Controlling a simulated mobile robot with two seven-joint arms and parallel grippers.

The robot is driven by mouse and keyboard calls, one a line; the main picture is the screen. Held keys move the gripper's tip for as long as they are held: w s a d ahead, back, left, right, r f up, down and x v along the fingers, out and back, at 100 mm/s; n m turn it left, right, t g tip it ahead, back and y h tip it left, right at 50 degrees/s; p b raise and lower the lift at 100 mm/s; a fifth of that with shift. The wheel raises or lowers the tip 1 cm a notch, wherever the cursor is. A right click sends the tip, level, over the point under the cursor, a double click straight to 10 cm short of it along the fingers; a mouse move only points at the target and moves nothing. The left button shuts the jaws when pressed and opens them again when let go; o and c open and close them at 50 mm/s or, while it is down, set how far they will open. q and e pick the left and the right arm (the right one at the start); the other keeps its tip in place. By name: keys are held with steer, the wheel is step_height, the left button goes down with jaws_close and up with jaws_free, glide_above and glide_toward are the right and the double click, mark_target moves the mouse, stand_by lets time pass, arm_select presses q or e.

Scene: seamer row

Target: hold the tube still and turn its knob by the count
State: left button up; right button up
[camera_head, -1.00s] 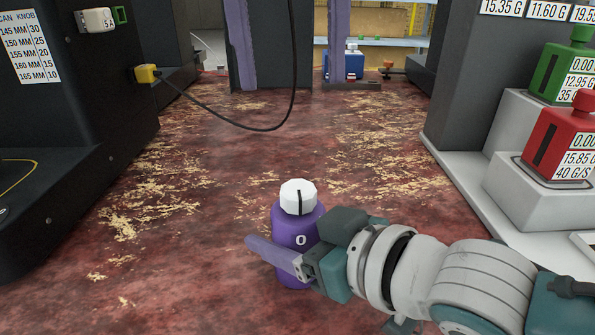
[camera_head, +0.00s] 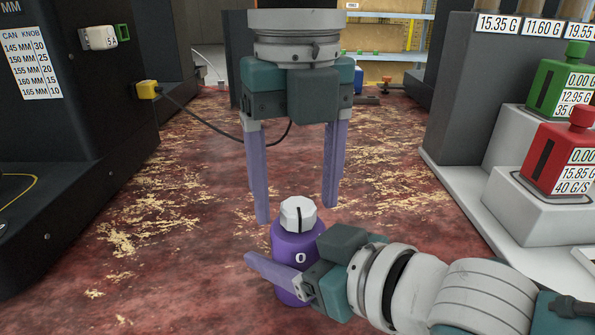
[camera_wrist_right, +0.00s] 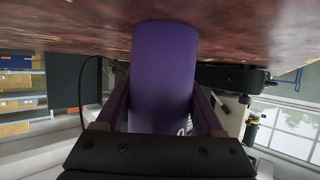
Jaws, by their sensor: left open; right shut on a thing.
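The purple tube (camera_head: 297,243) stands upright on the worn red floor surface, with a "0" mark on its front. Its white faceted knob (camera_head: 298,214) sits on top with a dark line facing forward. My right gripper (camera_head: 275,278) is shut on the tube's body from the right; the tube also shows between its fingers in the right wrist view (camera_wrist_right: 163,75). My left gripper (camera_head: 297,205) points down from above, open and empty, its purple fingers either side of and above the knob. Whether the fingers are level with the knob in depth, I cannot tell.
A black machine with a CAN/KNOB chart (camera_head: 33,72) stands at left. A dark cable runs from its yellow plug (camera_head: 147,90). Green (camera_head: 563,80) and red (camera_head: 562,143) dispensers stand on white blocks at right. The surface around the tube is clear.

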arm_select(q)
steer(key=shift+f, duration=0.25)
jaws_close()
stand_by(0.5)
